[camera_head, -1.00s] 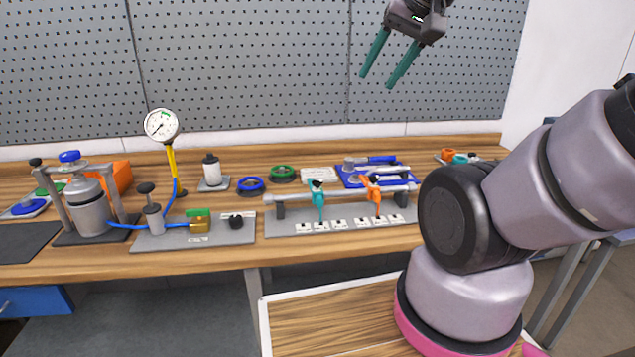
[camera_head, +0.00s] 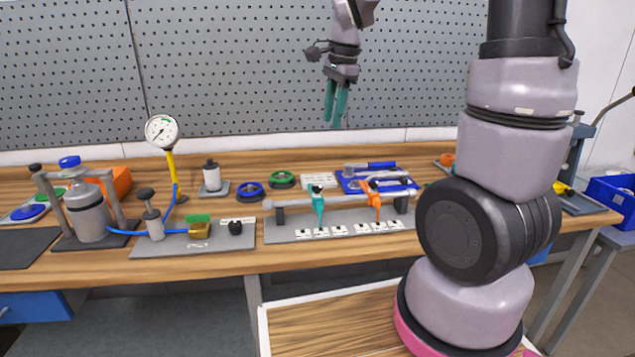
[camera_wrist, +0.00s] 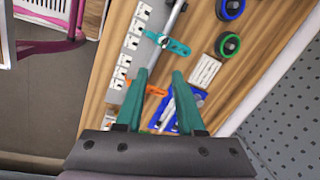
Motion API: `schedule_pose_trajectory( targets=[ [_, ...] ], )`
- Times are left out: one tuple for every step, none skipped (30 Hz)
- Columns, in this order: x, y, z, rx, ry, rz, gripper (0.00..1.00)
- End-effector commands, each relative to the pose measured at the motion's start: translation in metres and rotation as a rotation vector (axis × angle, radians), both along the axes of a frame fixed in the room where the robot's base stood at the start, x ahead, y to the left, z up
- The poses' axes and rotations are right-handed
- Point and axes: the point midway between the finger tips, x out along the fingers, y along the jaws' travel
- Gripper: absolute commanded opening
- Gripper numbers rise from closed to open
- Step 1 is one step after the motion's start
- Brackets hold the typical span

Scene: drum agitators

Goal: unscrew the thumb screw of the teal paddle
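The teal paddle (camera_head: 318,204) hangs from a horizontal grey bar (camera_head: 345,200) on a grey base, left of an orange paddle (camera_head: 375,203). A small dark thumb screw (camera_head: 316,189) shows at the top of the teal paddle. In the wrist view the teal paddle (camera_wrist: 172,44) lies ahead of the fingers, and the orange paddle (camera_wrist: 152,90) shows partly behind the left finger. My gripper (camera_head: 335,124) points down, well above the bar and slightly right of the teal paddle. Its two teal fingers (camera_wrist: 162,78) are apart with nothing between them. It touches nothing.
A row of white labels (camera_head: 340,230) lies on the base. Green (camera_head: 282,179) and blue (camera_head: 250,192) rings, a white label block (camera_head: 318,180) and a blue tool tray (camera_head: 350,183) stand behind. A gauge and canister stand at left. The air above the bench is free.

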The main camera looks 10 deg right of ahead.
Motion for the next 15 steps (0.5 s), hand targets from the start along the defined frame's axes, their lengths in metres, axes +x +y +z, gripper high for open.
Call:
schedule_pose_trajectory(
  targets=[
    [0.012, 0.007, -0.019, -0.010, 0.047, -0.058, 0.38],
    [0.019, 0.009, -0.028, -0.015, 0.068, -0.099, 0.38],
    [0.026, 0.012, -0.041, -0.026, 0.094, -0.149, 0.38],
    [0.031, 0.015, -0.049, -0.033, 0.111, -0.184, 0.38],
    [0.035, 0.017, -0.057, -0.040, 0.125, -0.217, 0.38],
    [0.040, 0.019, -0.066, -0.049, 0.141, -0.254, 0.38],
    [0.043, 0.021, -0.072, -0.055, 0.151, -0.278, 0.38],
    [0.045, 0.022, -0.077, -0.061, 0.160, -0.299, 0.38],
    [0.048, 0.023, -0.083, -0.068, 0.169, -0.323, 0.38],
    [0.050, 0.024, -0.086, -0.071, 0.173, -0.337, 0.38],
    [0.051, 0.024, -0.088, -0.074, 0.176, -0.347, 0.38],
    [0.051, 0.025, -0.091, -0.077, 0.180, -0.358, 0.38],
    [0.052, 0.025, -0.094, -0.079, 0.182, -0.362, 0.38],
    [0.052, 0.025, -0.096, -0.080, 0.184, -0.365, 0.38],
    [0.052, 0.025, -0.099, -0.079, 0.184, -0.367, 0.38]
  ],
)
